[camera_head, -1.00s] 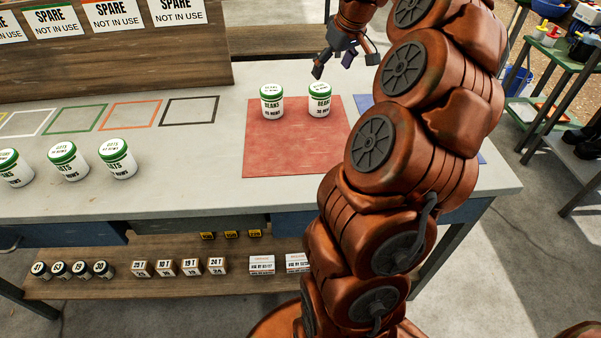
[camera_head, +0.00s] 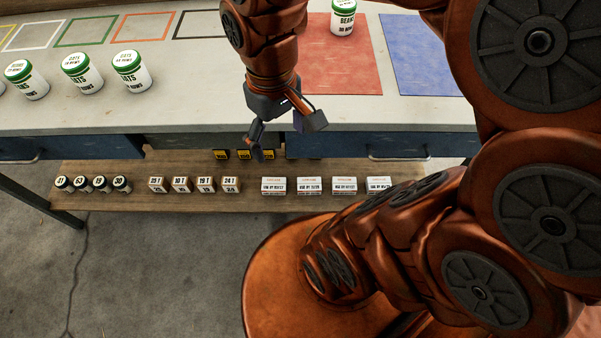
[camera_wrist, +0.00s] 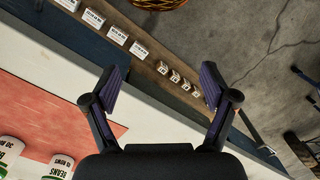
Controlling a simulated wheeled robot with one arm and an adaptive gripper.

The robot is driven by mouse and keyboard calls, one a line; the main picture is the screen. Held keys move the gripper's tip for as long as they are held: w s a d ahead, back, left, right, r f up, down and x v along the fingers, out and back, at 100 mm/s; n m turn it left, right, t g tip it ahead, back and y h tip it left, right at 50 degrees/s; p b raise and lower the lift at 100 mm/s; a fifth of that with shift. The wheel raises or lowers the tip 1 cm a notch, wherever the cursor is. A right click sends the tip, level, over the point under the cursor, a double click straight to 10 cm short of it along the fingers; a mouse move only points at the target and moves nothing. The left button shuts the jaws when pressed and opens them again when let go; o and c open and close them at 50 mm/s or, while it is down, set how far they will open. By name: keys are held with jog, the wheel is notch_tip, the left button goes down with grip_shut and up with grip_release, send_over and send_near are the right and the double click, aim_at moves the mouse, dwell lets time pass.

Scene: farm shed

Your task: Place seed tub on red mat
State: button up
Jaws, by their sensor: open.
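The red mat (camera_head: 345,68) lies on the table. A white seed tub with a green lid, marked BEANS (camera_head: 343,18), stands upright on it. In the wrist view two tubs, the BEANS tub (camera_wrist: 60,168) and another white tub (camera_wrist: 11,152), show at lower left on the red mat (camera_wrist: 60,122). Several similar tubs stand at the left of the table, such as the OATS tubs (camera_head: 132,72). My gripper (camera_head: 287,138) hangs at the table's front edge, in front of the mat, open with nothing between its fingers (camera_wrist: 162,88). My arm hides the mat's left part.
A blue mat (camera_head: 420,58) lies right of the red one. Coloured outline squares (camera_head: 85,32) run along the back left. Under the table, a wooden shelf (camera_head: 120,199) holds small jars, boxes and white packets (camera_head: 344,185). Blue drawers (camera_head: 70,148) line the table front.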

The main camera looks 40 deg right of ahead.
jog(key=s+a+f+g, duration=0.1)
jog(key=s+f, duration=0.2)
jog(key=s, duration=0.4)
jog(key=shift+s+m, duration=0.2)
jog(key=shift+m, duration=0.2)
notch_tip(320, 180, up, 11)
jog(key=p, duration=1)
jog(key=shift+w+p, duration=0.2)
jog(key=shift+p, duration=0.15)
